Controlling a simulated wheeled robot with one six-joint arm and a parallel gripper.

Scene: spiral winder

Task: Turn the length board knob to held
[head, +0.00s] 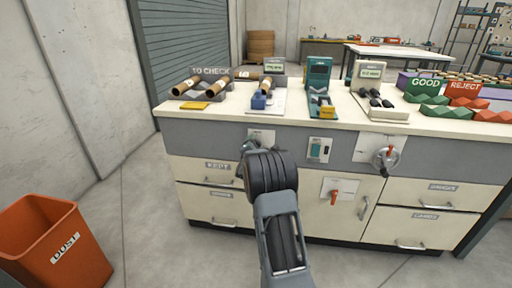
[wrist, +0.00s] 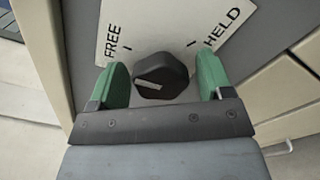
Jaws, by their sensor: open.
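The length board knob (wrist: 162,77) is black and faceted, on a white plate (wrist: 160,28) marked FREE at left and HELD at right. A pale bar on the knob lies on its left, lower part; which mark it points to is hard to tell. My gripper (wrist: 160,82) is open, with one green finger on each side of the knob and small gaps between. In the head view my gripper (head: 248,146) is at the counter's front panel, hiding the knob and most of its plate (head: 262,134).
A red-orange handle (head: 335,197) and drawers are below. The counter top (head: 220,112) holds tubes and trays. An orange dust bin (head: 55,245) stands at left on open floor.

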